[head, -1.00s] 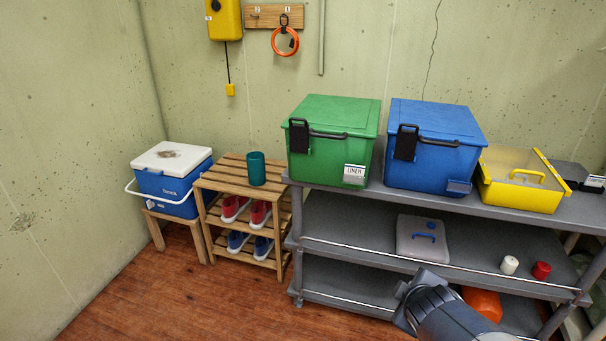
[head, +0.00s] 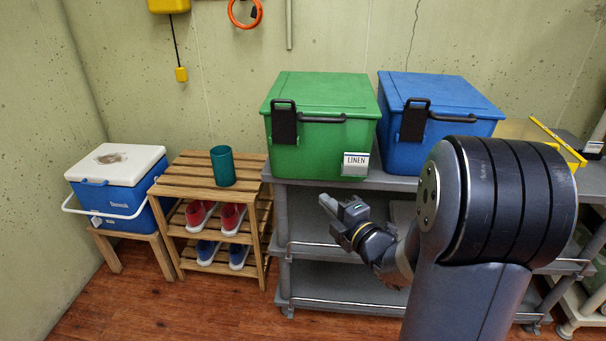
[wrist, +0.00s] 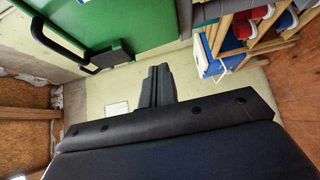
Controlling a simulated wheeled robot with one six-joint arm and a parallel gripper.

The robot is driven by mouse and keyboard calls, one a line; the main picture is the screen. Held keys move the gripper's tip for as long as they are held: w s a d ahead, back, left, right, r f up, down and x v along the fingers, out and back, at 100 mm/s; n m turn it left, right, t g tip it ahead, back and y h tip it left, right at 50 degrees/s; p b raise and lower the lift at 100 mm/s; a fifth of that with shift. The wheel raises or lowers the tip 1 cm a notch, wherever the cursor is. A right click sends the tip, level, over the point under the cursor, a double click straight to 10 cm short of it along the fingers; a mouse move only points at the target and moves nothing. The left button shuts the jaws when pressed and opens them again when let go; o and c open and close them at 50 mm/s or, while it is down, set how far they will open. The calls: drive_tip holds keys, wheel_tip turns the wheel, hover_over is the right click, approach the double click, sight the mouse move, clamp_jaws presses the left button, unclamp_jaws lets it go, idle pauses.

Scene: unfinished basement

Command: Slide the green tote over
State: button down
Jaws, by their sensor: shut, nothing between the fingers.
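The green tote (head: 322,120) stands on the top shelf of the grey cart (head: 300,190), at its left end. It has a lid, a black handle and latch on the front, and a white LINEN label (head: 355,164). Its green side (wrist: 120,25) fills the upper left of the wrist view, with the black handle showing. My gripper (head: 325,203) is in front of the cart, below and apart from the tote, pointing left. In the wrist view its fingers (wrist: 157,70) are together with nothing between them.
A blue tote (head: 435,105) stands close to the right of the green one. A wooden rack (head: 185,180) with a teal cup (head: 223,166) on top and shoes below is left of the cart. A blue and white cooler (head: 115,180) sits farther left. My arm hides the cart's right part.

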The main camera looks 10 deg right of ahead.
sight(320, 169)
drive_tip(key=x, duration=0.3)
drive_tip(key=d+x, duration=0.1)
drive_tip(key=x, duration=0.3)
drive_tip(key=d+x, duration=0.1)
drive_tip(key=x, duration=0.3)
drive_tip(key=shift+w, duration=0.45)
drive_tip(key=shift+w+d, duration=0.2)
drive_tip(key=shift+w, duration=0.3)
drive_tip(key=shift+w, duration=0.1)
drive_tip(key=w, duration=0.1)
drive_tip(key=w+d+b, duration=0.1)
drive_tip(key=w, duration=0.1)
drive_tip(key=w+d+b, duration=0.1)
drive_tip(key=w, duration=0.1)
drive_tip(key=shift+d, duration=0.2)
drive_tip(key=shift+a, duration=0.1)
